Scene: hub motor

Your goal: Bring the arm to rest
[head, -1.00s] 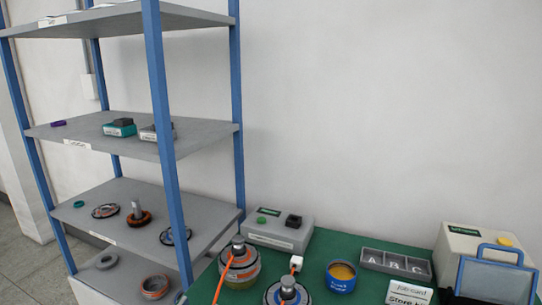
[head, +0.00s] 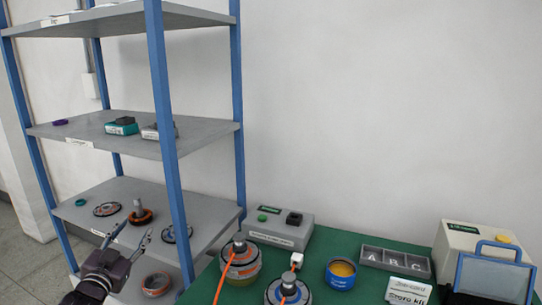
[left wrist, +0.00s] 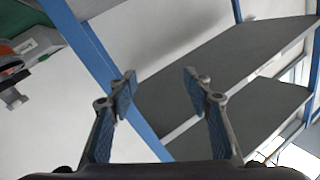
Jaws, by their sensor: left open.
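My left gripper (head: 122,245) is in the lower left of the head view, in front of the lower part of the shelf rack. Its two fingers are apart and nothing is between them. In the left wrist view the open fingers (left wrist: 158,88) frame a blue rack post and grey shelf boards behind them. I cannot tell from the picture how far the fingers are from the rack. My right gripper is not in view.
The blue-post shelf rack (head: 166,130) holds motor parts on its lower shelves. To its right a green bench (head: 325,262) carries two motors, a blue tin (head: 341,274), an A-B-C tray (head: 396,264) and a beige machine (head: 470,250). The wall above is clear.

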